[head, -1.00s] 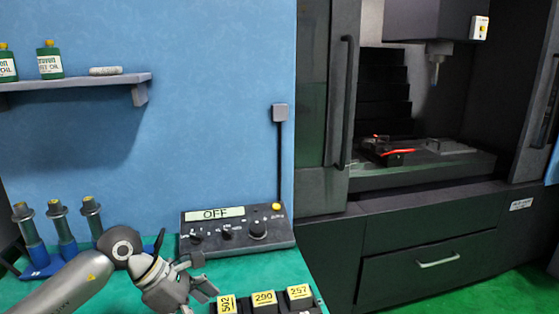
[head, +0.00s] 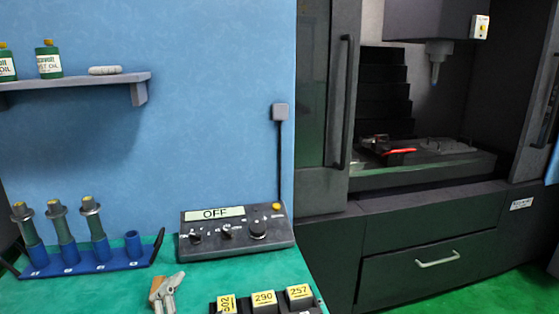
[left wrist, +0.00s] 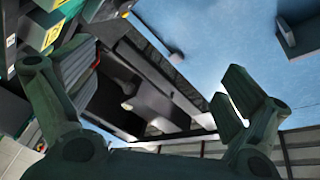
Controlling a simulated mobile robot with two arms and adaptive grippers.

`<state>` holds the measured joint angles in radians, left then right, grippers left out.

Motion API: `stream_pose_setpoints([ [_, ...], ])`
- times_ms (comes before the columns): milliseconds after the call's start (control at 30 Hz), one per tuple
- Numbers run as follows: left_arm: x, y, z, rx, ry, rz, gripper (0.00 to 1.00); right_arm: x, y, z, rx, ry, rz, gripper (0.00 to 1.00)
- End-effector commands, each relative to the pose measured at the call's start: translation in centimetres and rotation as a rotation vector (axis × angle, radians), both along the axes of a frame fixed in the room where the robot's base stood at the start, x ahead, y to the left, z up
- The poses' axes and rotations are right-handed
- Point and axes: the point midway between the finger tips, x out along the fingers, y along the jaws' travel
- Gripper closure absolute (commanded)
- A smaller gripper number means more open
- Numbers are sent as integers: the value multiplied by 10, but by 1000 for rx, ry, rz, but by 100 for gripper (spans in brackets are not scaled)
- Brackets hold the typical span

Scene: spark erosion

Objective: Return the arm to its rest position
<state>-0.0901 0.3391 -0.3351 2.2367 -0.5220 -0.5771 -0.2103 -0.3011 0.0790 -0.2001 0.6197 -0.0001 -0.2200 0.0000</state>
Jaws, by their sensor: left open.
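My left gripper (left wrist: 145,115) shows in the left wrist view with its two dark green fingers wide apart. Nothing is between them. Beyond them I see the dark machine and, at the upper right, the blue wall. In the head view the left arm is out of the picture. A small grey and tan piece (head: 165,291) shows at the bottom of the head view, over the green bench; I cannot tell whether it is part of my gripper or a loose thing. My right gripper is in neither view.
A blue rack (head: 105,258) with three holders and one empty socket stands at the left. A control box (head: 237,232) reading OFF stands at the wall. Black boxes with yellow labels (head: 264,299) are at the bench's front. The dark machine (head: 425,232) stands right. A shelf (head: 70,82) is above.

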Motion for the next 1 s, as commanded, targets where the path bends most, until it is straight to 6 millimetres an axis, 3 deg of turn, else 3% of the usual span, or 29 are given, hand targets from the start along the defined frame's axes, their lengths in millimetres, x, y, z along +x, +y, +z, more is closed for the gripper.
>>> stream_pose_setpoints([
  [33, -14, 13, -31, -89, 128, 61, 3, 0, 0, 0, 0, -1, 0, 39],
  [100, -37, 29, -72, -202, 307, 146, 3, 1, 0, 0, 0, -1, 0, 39],
  [200, -80, 43, -126, -342, 551, 258, 3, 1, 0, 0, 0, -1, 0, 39],
  [300, -126, 47, -165, -445, 756, 346, 3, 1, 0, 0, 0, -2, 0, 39],
  [500, -207, 44, -209, -571, 1066, 474, 3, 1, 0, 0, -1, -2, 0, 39],
  [667, -268, 37, -226, -640, 1277, 555, 3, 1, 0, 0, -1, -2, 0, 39],
  [1000, -249, 34, -321, -621, 1309, 565, 3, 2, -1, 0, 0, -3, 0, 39],
])
